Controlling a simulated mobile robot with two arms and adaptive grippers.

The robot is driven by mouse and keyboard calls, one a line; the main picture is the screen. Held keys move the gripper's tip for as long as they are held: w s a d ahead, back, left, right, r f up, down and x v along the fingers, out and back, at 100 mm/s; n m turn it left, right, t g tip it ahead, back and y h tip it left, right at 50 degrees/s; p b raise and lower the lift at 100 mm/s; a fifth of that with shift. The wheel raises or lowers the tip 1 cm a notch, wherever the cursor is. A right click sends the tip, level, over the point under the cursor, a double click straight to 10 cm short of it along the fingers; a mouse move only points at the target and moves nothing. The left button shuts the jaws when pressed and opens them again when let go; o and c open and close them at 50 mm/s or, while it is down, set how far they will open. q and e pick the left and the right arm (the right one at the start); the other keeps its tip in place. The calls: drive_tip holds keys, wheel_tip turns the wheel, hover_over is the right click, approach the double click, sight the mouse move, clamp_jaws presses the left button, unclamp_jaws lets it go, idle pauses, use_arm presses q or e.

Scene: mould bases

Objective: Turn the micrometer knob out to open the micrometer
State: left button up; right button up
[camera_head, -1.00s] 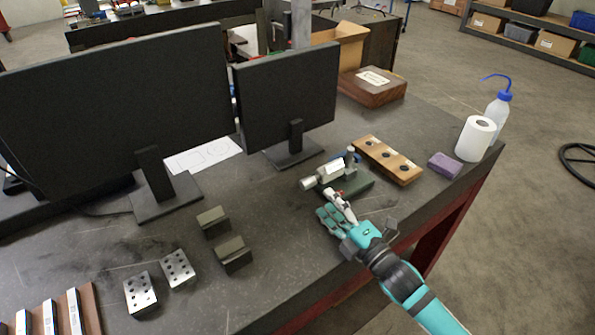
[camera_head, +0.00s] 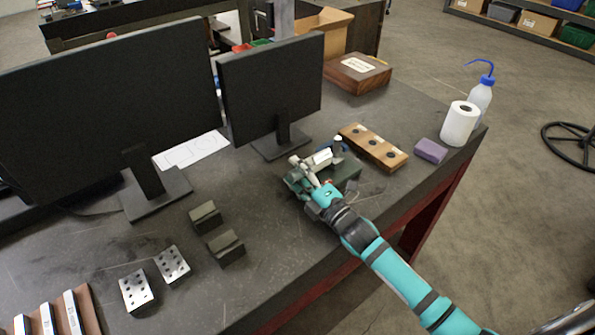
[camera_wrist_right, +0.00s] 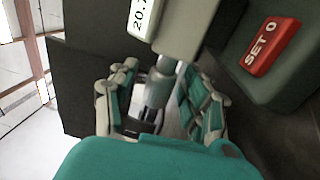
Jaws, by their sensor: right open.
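The micrometer (camera_head: 321,158) lies across a dark green stand (camera_head: 347,173) near the table's right side. In the right wrist view its pale body with a digital readout (camera_wrist_right: 143,17) is at the top, and the grey metal knob end (camera_wrist_right: 158,92) points down the picture. My right gripper (camera_head: 299,178) is at the left end of the micrometer. In the wrist view it (camera_wrist_right: 160,100) is open, one finger on each side of the knob end. I cannot tell whether either finger touches it. In the head view the gripper hides the knob. My left gripper is out of view.
A red "SET 0" label (camera_wrist_right: 268,46) is on the dark green surface beside the micrometer. A wooden block with holes (camera_head: 374,147) and a purple block (camera_head: 430,150) lie to the right. A monitor (camera_head: 270,85) stands behind. Two dark V-blocks (camera_head: 214,233) sit front left.

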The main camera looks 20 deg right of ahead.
clamp_jaws()
drive_tip(key=shift+w+f, duration=0.1)
idle(0.6)
